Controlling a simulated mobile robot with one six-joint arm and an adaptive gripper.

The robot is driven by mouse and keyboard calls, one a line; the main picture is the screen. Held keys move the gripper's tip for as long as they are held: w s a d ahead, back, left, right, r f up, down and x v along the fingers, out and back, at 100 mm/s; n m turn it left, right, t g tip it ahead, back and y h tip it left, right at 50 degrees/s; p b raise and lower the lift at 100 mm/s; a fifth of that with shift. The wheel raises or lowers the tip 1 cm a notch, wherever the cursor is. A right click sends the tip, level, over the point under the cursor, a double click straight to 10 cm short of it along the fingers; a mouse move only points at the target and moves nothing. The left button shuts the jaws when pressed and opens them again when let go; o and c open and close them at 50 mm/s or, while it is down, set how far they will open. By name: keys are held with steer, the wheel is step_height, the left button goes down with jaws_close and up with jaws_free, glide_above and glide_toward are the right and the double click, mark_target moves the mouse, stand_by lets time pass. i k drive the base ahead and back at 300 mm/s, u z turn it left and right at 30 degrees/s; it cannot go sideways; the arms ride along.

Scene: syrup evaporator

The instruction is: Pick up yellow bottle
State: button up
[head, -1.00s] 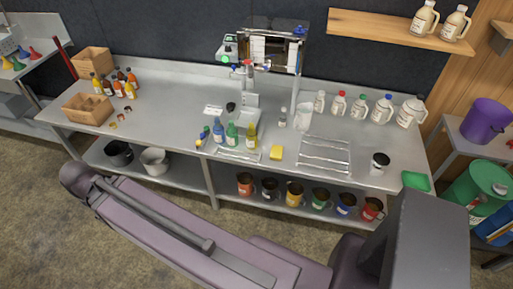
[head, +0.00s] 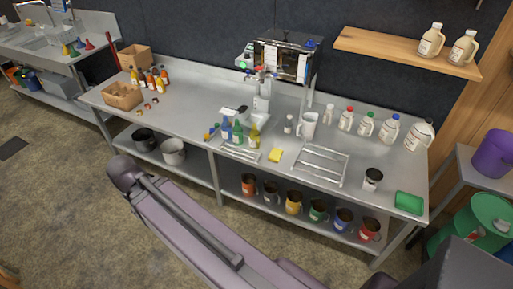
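Another yellowish bottle (head: 134,77) stands among amber bottles at the bench's left. My gripper is out of view; only links of my arm show in front of the bench.
A yellow sponge (head: 275,155) lies right of the yellow bottle. A larger wire rack (head: 320,165), a white pitcher (head: 307,126) and white jugs (head: 388,132) are further right. A dispenser (head: 263,95) stands behind. Several mugs (head: 293,203) are on the lower shelf.

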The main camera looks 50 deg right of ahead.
mark_target(254, 135)
steer(key=u, duration=0.1)
steer(key=k, duration=1.3)
steer(key=z, duration=1.8)
steer(key=i, duration=1)
steer(key=z, duration=0.1)
